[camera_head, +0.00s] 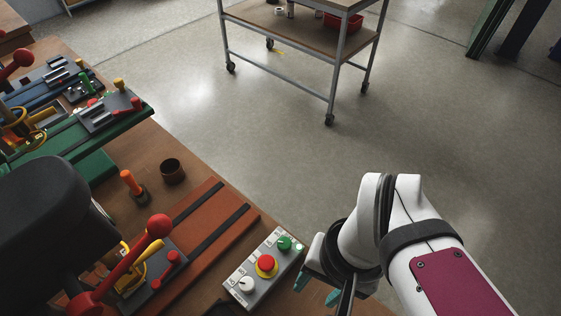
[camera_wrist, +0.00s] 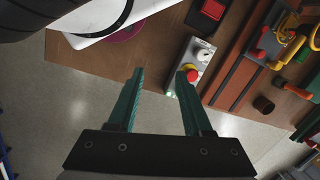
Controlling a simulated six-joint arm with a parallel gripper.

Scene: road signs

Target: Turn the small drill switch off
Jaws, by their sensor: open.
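A grey control box (camera_head: 262,272) lies on the workbench near its right edge, with a white knob (camera_head: 246,284), a red button (camera_head: 267,262) on a yellow ring and a green knob (camera_head: 284,243) in a row. I cannot tell from the frames which control is the small drill switch. My gripper (camera_head: 318,288) is just right of the box, partly hidden by my wrist. In the wrist view my gripper (camera_wrist: 160,75) is open and empty, with the box (camera_wrist: 184,60) beyond the right finger. The red button (camera_wrist: 193,76) and white knob (camera_wrist: 203,53) show there; the green knob is largely hidden.
Left of the box is a machine with a red-ball lever (camera_head: 159,226) on a red-brown base (camera_head: 215,212). Another red button (camera_wrist: 213,8) shows at the wrist view's top.

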